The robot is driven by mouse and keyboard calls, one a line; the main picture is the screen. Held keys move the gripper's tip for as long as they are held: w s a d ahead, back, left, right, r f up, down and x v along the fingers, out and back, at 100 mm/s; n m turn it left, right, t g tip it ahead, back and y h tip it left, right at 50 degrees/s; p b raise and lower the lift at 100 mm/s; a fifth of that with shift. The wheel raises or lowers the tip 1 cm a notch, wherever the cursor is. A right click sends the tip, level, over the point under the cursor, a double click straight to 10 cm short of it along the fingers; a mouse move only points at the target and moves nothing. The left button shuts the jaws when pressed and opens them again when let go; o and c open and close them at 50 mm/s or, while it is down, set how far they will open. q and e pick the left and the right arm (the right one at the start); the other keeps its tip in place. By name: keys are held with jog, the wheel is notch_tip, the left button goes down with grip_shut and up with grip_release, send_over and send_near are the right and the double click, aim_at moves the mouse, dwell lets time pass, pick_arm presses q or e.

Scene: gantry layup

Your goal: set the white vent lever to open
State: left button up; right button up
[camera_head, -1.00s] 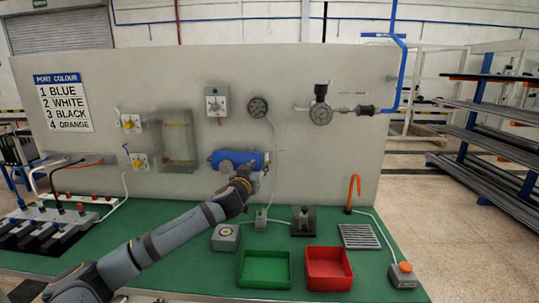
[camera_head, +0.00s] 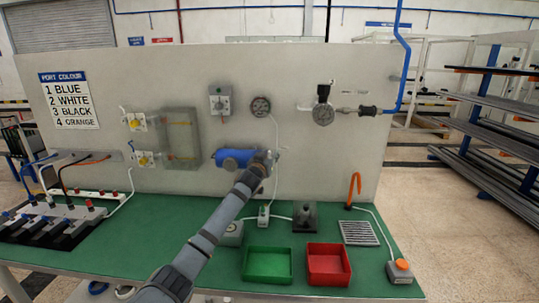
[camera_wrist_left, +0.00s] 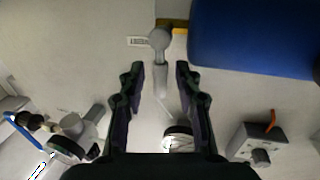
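The pale grey-white vent lever (camera_wrist_left: 161,78) shows in the left wrist view, with its round hub (camera_wrist_left: 160,39) near the end of the blue cylinder (camera_wrist_left: 255,42). It points down in that picture, away from the hub. My left gripper (camera_wrist_left: 160,72) is open, with one finger on each side of the lever and a visible gap on both sides. In the head view my left gripper (camera_head: 266,160) is at the right end of the blue cylinder (camera_head: 232,158) on the grey panel and hides the lever there. My right gripper is not in view.
A gauge (camera_head: 260,106), a switch box (camera_head: 220,102) and a regulator (camera_head: 323,113) are on the panel above. A green tray (camera_head: 267,279) and a red tray (camera_head: 328,282) stand on the green bench below. An orange hook (camera_head: 355,184) rises at the right.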

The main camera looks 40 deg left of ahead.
pick_arm(q)
jog(key=c, duration=0.7)
grip_shut()
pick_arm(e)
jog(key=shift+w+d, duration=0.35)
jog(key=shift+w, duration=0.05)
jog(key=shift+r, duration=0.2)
